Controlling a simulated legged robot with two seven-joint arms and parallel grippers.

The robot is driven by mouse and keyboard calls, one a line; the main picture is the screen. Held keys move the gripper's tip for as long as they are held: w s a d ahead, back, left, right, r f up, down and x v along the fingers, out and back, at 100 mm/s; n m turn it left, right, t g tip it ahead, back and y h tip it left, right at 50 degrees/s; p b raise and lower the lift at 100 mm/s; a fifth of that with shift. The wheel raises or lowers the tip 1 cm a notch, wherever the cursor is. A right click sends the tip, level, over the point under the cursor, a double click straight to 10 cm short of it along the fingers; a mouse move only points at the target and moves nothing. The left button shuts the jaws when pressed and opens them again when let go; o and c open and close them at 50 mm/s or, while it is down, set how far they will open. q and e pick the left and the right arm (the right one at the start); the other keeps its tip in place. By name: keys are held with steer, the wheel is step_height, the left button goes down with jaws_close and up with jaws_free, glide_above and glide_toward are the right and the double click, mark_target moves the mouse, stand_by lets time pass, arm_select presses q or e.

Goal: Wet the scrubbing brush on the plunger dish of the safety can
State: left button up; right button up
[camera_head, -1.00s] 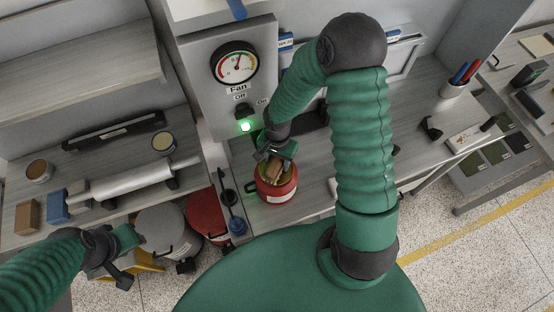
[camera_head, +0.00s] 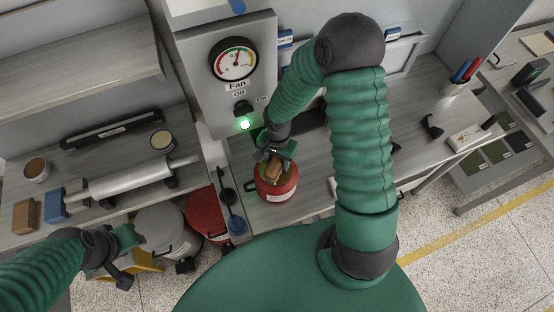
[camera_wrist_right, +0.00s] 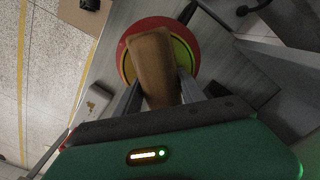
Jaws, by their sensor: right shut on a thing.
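The safety can (camera_head: 277,188) is a red round can with a pale label and a yellowish dish on top, on the grey bench below the fan panel. My right gripper (camera_head: 272,158) is directly above it, shut on the wooden scrubbing brush (camera_head: 273,171). In the right wrist view the tan brush (camera_wrist_right: 153,62) lies between the fingers (camera_wrist_right: 155,88), over the yellow-green plunger dish (camera_wrist_right: 183,55) inside the red rim. The brush hides much of the dish; I cannot tell whether the bristles touch it. My left gripper (camera_head: 130,258) hangs at lower left, away from the can; its jaw opening is unclear.
The fan control panel (camera_head: 232,75) with a gauge and green light stands behind the can. A grey bin (camera_head: 163,228) and a red bin (camera_head: 205,214) stand at left. A pen cup (camera_head: 453,88) is on the bench at right. Bench right of the can is partly hidden by my arm.

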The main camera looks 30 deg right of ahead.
stand_by(0.3)
step_height(320, 180, up, 7)
steer(key=p, duration=0.6)
stand_by(0.7)
